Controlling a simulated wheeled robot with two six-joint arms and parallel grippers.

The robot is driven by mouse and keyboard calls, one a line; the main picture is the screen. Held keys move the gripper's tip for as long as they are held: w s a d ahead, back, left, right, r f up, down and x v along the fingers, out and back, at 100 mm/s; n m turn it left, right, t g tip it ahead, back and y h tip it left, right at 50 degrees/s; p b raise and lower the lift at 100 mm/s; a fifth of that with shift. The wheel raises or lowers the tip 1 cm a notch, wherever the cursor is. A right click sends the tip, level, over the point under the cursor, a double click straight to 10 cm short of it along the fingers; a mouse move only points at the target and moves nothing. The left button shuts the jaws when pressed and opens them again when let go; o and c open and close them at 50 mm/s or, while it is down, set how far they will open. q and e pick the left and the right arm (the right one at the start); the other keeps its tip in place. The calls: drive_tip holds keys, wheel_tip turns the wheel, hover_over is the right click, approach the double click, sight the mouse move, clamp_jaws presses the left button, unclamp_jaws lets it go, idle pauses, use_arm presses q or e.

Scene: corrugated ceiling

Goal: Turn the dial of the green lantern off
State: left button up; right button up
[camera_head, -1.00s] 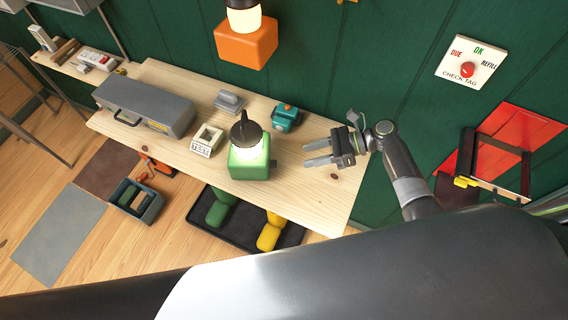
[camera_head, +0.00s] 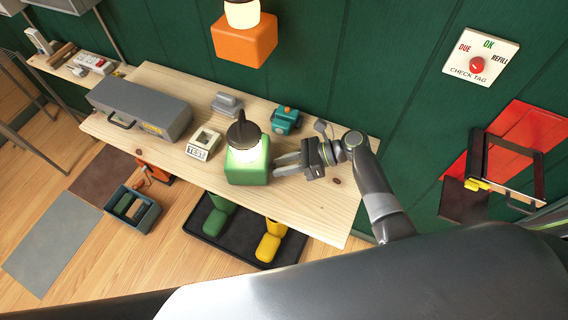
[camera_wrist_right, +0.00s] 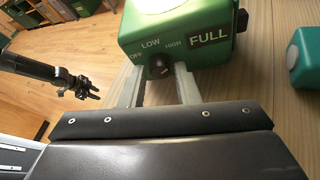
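The green lantern (camera_head: 246,172) stands upright on the wooden bench, its globe glowing. In the right wrist view its green base (camera_wrist_right: 185,38) shows OFF, LOW and HIGH marks around a dark dial (camera_wrist_right: 158,67), and a FULL label. I cannot tell clearly which mark the dial points to. My right gripper (camera_head: 275,166) is at the lantern's right side. In the right wrist view its two fingers (camera_wrist_right: 158,88) are apart, one on each side of the dial; I see no clear contact. My left gripper (camera_wrist_right: 87,88) shows small there, over the floor, its fingers apart.
On the bench (camera_head: 310,205) are a grey toolbox (camera_head: 140,106), a TEST block (camera_head: 203,144), a grey object (camera_head: 227,104) and a teal object (camera_head: 285,120). An orange lantern (camera_head: 244,40) hangs on the wall above. The bench's front right is clear.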

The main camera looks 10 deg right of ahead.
clamp_jaws()
drive_tip(key=shift+s+r+n+t+p, duration=0.1)
drive_tip(key=shift+s+n+t+p, duration=0.05)
drive_tip(key=shift+n+t+p, duration=0.95)
drive_tip(key=shift+n+p, duration=0.05)
drive_tip(key=shift+n, duration=0.25)
drive_tip(key=shift+s+n+t+h, duration=0.15)
drive_tip(key=shift+n+t+h, duration=0.15)
drive_tip(key=shift+n+t, duration=0.4)
drive_tip(key=shift+a, duration=0.1)
drive_tip(key=shift+o, duration=2)
unclamp_jaws()
